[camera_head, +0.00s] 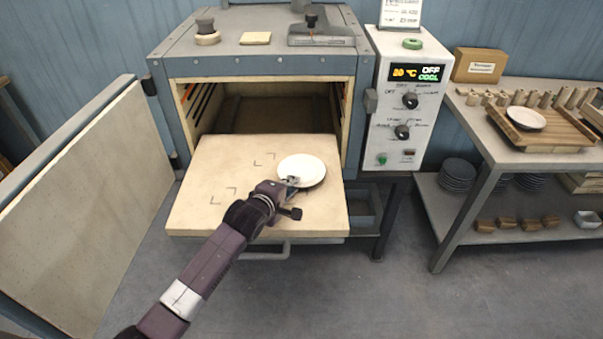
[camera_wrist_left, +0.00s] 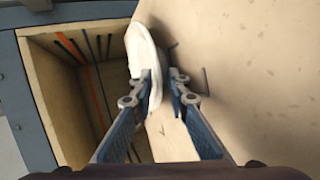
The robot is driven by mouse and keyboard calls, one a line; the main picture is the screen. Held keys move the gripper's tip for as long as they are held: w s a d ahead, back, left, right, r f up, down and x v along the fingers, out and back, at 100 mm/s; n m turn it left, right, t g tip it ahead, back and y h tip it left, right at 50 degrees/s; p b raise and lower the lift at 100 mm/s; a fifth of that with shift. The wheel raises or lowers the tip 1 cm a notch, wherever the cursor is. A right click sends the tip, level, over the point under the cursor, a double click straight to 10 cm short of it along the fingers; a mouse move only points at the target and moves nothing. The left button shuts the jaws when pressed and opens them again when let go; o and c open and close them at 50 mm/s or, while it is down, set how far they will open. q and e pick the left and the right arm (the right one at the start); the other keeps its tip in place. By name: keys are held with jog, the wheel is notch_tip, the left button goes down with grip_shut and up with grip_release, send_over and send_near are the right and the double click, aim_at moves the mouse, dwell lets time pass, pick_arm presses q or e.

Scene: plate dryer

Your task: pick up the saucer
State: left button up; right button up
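The white saucer (camera_head: 308,172) is over the right part of the pale slab in front of the open dryer. In the left wrist view the saucer (camera_wrist_left: 140,48) shows nearly edge-on. My left gripper (camera_head: 291,182) is at the saucer's near-left rim. In the left wrist view its two blue fingers (camera_wrist_left: 163,80) stand apart. The rim lies between them, close to the left finger, with a gap to the right finger. The left finger hides part of the saucer. I cannot tell whether the saucer touches the slab. My right gripper is not in view.
The slab (camera_head: 205,185) with corner marks extends from the dryer chamber (camera_head: 270,108). The dryer door (camera_head: 85,205) stands open at left. A control box (camera_head: 408,105) is at right. The side table (camera_head: 478,125) holds another white dish (camera_head: 526,118) on a wooden board.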

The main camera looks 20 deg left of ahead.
pick_arm(q)
grip_shut()
jog(key=shift+r, duration=0.1)
